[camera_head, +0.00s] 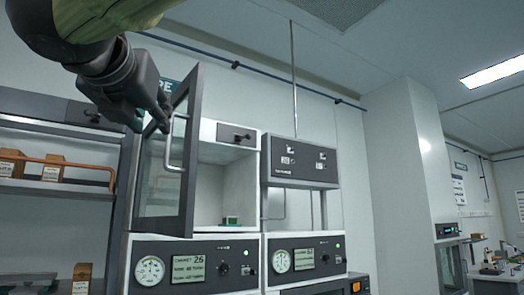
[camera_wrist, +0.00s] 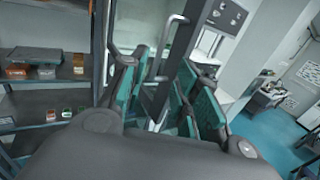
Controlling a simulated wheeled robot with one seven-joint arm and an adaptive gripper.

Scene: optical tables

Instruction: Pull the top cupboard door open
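The top cupboard (camera_head: 228,188) is a white box with a dark-framed glass door (camera_head: 189,160), which stands swung well open at its left side. The door carries a silver bar handle (camera_head: 178,143). My gripper (camera_head: 160,114) is at the upper part of the handle in the head view. In the wrist view, the teal-padded fingers of my gripper (camera_wrist: 165,82) are spread apart. The handle (camera_wrist: 166,48) and the dark door frame (camera_wrist: 178,62) show between them. Whether a finger touches the handle is unclear.
Below the cupboard is an instrument panel with a dial (camera_head: 150,270). A dark control box (camera_head: 302,162) is mounted to the right. Open shelves (camera_head: 62,188) with small boxes stand close on the left. Open floor (camera_wrist: 285,140) shows on the right in the wrist view.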

